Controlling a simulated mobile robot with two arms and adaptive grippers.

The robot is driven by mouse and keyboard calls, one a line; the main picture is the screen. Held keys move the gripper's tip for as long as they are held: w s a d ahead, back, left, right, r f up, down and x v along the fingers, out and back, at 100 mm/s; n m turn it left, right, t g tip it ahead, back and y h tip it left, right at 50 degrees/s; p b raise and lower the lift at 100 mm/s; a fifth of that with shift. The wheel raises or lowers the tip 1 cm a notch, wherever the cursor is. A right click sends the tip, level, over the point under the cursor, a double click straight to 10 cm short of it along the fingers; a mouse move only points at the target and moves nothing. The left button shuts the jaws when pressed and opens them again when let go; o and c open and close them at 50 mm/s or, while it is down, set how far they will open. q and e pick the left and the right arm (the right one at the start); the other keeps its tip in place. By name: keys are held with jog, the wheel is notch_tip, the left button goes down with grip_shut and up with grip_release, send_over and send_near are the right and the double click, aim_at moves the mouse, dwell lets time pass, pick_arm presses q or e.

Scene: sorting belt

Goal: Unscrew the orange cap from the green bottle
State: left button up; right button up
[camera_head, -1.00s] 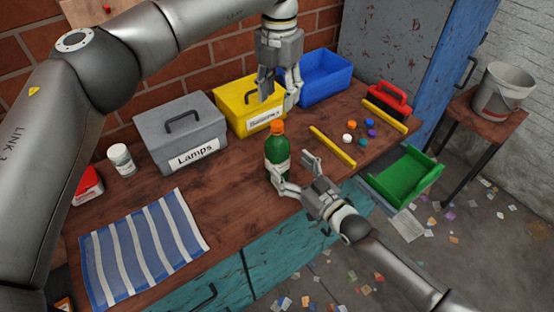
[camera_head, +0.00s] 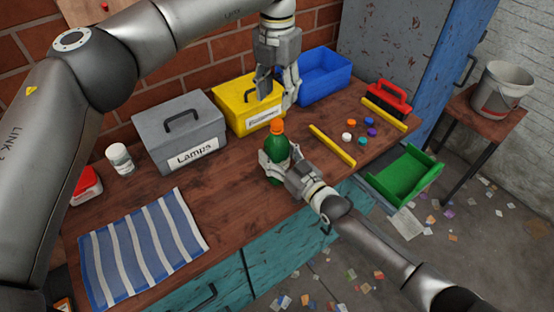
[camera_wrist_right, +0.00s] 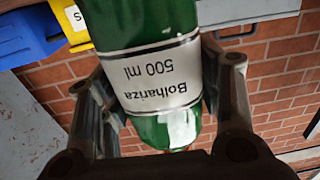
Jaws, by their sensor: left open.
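The green bottle (camera_head: 278,160) stands upright on the wooden table, its orange cap (camera_head: 277,127) on top. My right gripper (camera_head: 284,166) is at the lower body of the bottle, with one finger on each side. I cannot tell whether both fingers press on it. My left gripper (camera_head: 274,98) is open and empty, pointing down, above and behind the cap, in front of the yellow bin.
A grey Lamps box (camera_head: 205,128), yellow bin (camera_head: 236,90) and blue bin (camera_head: 338,88) line the back. Several coloured caps (camera_head: 371,132) lie at right beyond a yellow bar (camera_head: 333,146). A striped cloth (camera_head: 190,222) lies front left.

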aim_at(277, 122)
grip_shut()
pick_arm(q)
jog(key=m, duration=1.5)
jog(key=shift+m, duration=0.4)
jog(key=m, duration=1.1)
jog(key=shift+f, duration=4.05)
